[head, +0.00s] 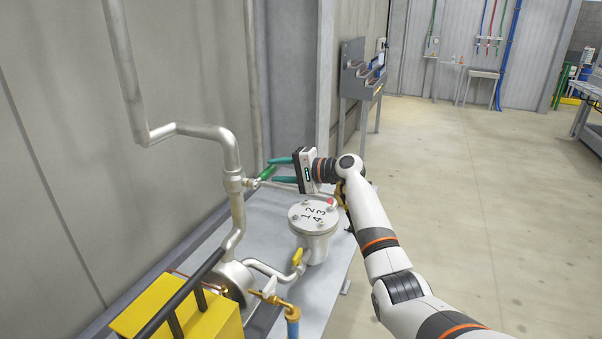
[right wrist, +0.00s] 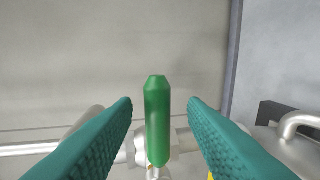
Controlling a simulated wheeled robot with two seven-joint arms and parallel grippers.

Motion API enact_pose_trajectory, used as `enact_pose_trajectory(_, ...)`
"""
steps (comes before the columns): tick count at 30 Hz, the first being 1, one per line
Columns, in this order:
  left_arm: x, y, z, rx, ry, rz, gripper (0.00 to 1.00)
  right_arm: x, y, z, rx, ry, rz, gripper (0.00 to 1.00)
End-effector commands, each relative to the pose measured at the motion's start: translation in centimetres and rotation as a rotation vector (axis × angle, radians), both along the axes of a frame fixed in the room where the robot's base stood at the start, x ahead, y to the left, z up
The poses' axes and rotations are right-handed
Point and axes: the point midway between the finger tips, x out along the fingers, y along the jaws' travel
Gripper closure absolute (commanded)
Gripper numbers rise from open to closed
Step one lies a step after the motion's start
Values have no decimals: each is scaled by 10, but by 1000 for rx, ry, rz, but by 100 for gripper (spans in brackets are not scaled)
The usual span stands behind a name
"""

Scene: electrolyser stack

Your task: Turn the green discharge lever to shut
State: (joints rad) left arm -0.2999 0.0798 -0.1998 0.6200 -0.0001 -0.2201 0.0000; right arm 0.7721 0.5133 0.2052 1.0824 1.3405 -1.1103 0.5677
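The green discharge lever (head: 267,172) sits on the silver pipe near the wall, by the joint with the upright pipe. In the right wrist view the lever (right wrist: 157,120) stands between the two teal fingers, with a gap on each side. My right gripper (head: 277,170) is open around the lever's end and does not visibly touch it; it also shows in the right wrist view (right wrist: 160,112). My left gripper is not in view.
A silver filter housing (head: 313,222) marked with numbers stands on the grey bench (head: 322,292) below my right gripper. A yellow-handled valve (head: 297,257) and a yellow box (head: 178,310) are nearer. The upright pipe (head: 237,205) stands left of the lever. Open floor lies to the right.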

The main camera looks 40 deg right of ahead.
Motion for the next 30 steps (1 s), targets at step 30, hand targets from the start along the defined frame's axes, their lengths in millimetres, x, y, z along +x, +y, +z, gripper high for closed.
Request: enact_pose_trajectory(30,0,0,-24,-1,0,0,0,-75,-45,17,2,1,0,61)
